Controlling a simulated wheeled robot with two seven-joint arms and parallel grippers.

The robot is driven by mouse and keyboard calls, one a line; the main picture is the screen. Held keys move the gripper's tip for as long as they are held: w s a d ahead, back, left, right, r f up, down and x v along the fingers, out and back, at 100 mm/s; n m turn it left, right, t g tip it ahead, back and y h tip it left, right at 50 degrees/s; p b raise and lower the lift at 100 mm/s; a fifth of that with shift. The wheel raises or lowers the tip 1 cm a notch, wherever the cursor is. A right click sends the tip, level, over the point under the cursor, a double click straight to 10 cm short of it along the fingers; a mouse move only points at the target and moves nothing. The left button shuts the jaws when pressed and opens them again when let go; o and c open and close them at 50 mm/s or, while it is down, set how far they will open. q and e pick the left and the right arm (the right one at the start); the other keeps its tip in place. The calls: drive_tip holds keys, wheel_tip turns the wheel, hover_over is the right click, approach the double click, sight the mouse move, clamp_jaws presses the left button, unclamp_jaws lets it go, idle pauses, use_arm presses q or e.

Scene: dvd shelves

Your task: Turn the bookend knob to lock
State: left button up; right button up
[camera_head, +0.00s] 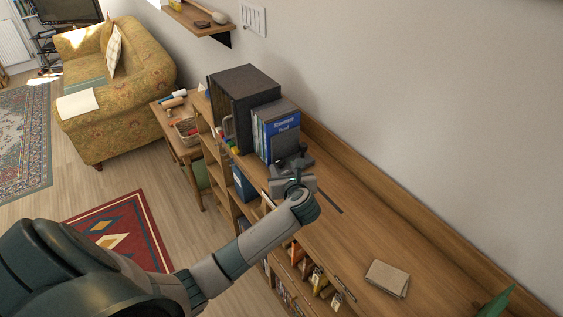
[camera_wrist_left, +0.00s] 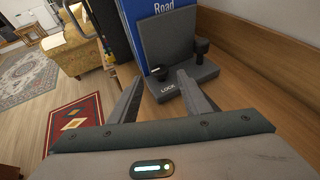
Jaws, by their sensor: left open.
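The grey L-shaped bookend (camera_wrist_left: 168,40) stands upright against a blue case (camera_wrist_left: 146,12) marked "Road" in the left wrist view. In the head view the bookend (camera_head: 285,145) is partly hidden behind my left gripper (camera_head: 295,168). My right gripper is not in view.
A row of blue cases (camera_head: 277,122) and a large black box (camera_head: 243,90) stand behind the bookend on the wooden shelf top (camera_head: 345,235). A small tan book (camera_head: 387,278) lies nearer on the right. The shelf top between is mostly clear, with a wall along its right.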

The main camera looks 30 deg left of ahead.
sight(281, 163)
use_arm(q)
drive_tip(key=shift+p+x, duration=0.4)
drive_tip(key=shift+x, duration=1.9)
drive_tip(key=c, duration=1)
